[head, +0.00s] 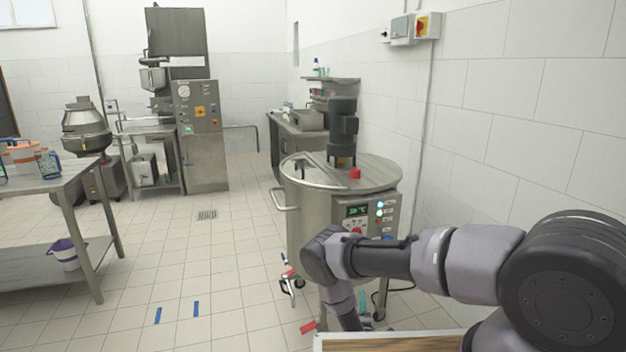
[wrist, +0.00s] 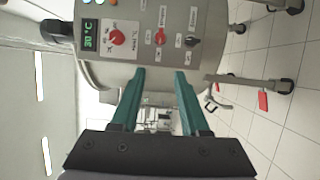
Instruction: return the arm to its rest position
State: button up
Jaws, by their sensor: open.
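My arm (head: 440,262) reaches in from the right of the head view. It extends left, bends at the elbow, and its last part points down in front of the steel cup-filler vat (head: 312,215). In the wrist view my gripper (wrist: 161,76) has two teal fingers set apart with nothing between them. The vat's control panel (wrist: 130,35), with a green display and red knobs, shows beyond the fingertips. In the head view most of the gripper is hidden; only a bit of teal shows low beside the arm.
A wooden-edged surface (head: 385,343) lies below the arm. The white tiled wall (head: 510,130) is on the right. A steel table (head: 65,178) with containers stands at left. The tiled floor (head: 220,270) between the table and vat is mostly open.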

jog(key=w+r+m+g+h, duration=0.2)
jog(key=w+r+m, duration=0.5)
jog(key=r, duration=0.6)
jog(key=w+r+m+g+h, duration=0.1)
jog(key=w+r+m+g, duration=0.1)
jog(key=w+r+m, duration=0.75)
jog(key=s+d+r+g+y, duration=0.1)
jog(key=s+r+y, duration=0.1)
jog(key=r, duration=1.1)
jog(key=s+r+g+y, duration=0.1)
jog(key=s+r+g, duration=0.1)
jog(key=r, duration=1.1)
jog(key=s+d+r+m+g+y, duration=0.2)
jog(key=s+d+r+m+y, duration=0.1)
jog(key=s+r, duration=1.45)
jog(key=s+d+r+m+g, duration=0.1)
jog(key=s, duration=1.1)
jog(key=s+d+r+m, duration=0.1)
jog(key=s+d, duration=0.1)
jog(key=s, duration=1.1)
jog(key=shift+d+r+g, duration=0.25)
jog(key=shift+r+g, duration=0.15)
